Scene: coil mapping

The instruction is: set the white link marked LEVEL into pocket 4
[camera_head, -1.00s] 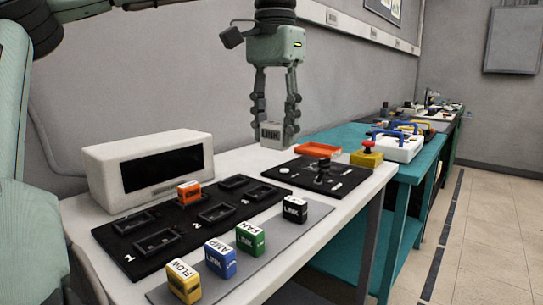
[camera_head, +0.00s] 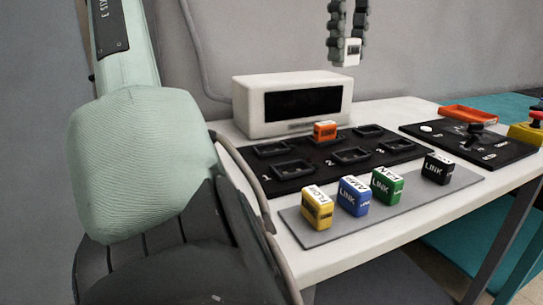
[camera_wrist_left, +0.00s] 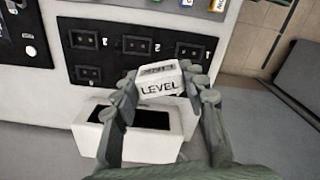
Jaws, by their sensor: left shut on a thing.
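The white link marked LEVEL (camera_wrist_left: 160,88) is between the fingers of my left gripper (camera_wrist_left: 158,98), its lettering readable in the left wrist view. The black pocket board (camera_head: 312,182) has two rows of pockets, with 1 and 2 readable by the front row. An orange link (camera_head: 325,131) sits in the back middle pocket. The back left pocket (camera_head: 272,149) is empty; I cannot read its number. My right gripper is out of view.
A white display box (camera_head: 245,110) stands behind the board. Yellow (camera_head: 317,212), blue (camera_head: 354,200), green (camera_head: 387,187) and black (camera_head: 438,170) links stand on a grey strip at the front. A black panel with an orange tray (camera_head: 468,114) lies to the right.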

